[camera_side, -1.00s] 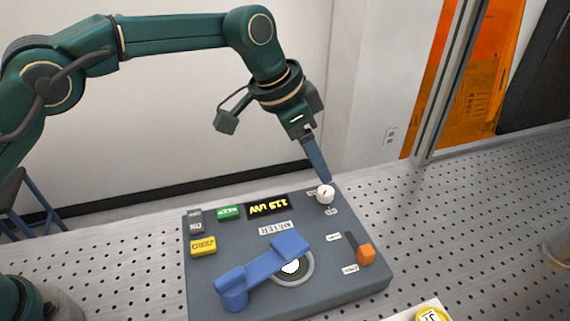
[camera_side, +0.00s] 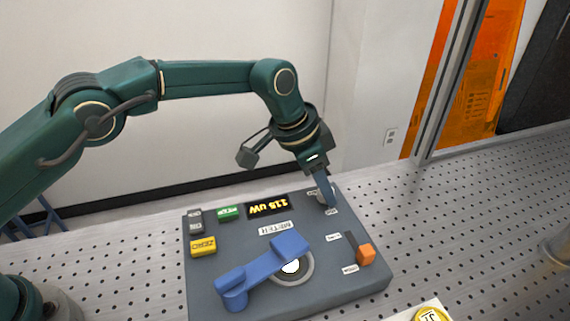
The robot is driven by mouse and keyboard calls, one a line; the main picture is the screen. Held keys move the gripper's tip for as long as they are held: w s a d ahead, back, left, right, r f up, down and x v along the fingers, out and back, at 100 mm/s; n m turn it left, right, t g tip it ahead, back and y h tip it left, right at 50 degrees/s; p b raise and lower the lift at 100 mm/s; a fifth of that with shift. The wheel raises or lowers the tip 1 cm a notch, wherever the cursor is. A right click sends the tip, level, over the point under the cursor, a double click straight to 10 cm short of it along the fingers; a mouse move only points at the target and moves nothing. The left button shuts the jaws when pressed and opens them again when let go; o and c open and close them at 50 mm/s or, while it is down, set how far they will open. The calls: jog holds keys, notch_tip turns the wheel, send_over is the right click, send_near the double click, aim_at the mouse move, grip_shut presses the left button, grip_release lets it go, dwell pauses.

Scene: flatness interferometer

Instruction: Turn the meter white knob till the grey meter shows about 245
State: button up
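The grey meter box (camera_side: 210,285) lies on the table and is seen upside down. Its black display (camera_side: 268,206) shows upside-down yellow characters that read 115 uW. The white knob (camera_side: 320,191) is at the box's far right corner, mostly hidden by my gripper. My gripper (camera_side: 329,200) points down with its blue-grey fingers at the knob, overlapping it in the picture. I see the fingers as one narrow shape, so I cannot tell whether they are open or closed, nor whether they touch the knob.
A blue arm (camera_side: 262,268) spans a round port on the box. An orange slider (camera_side: 366,254) is at right, and yellow ZERO (camera_side: 203,246), green (camera_side: 229,213) and grey (camera_side: 196,221) buttons are at left. A yellow round item (camera_side: 432,315) lies at bottom right. The perforated table (camera_side: 470,220) is clear at right.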

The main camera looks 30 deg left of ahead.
grip_shut()
jog(key=shift+w+m+g+h, duration=0.1)
jog(key=shift+m+g+h, duration=0.3)
jog(key=shift+m, duration=1.2)
jog(key=o, duration=0.7)
grip_release()
jog(key=shift+r, duration=0.1)
jog(key=shift+v, duration=2.55)
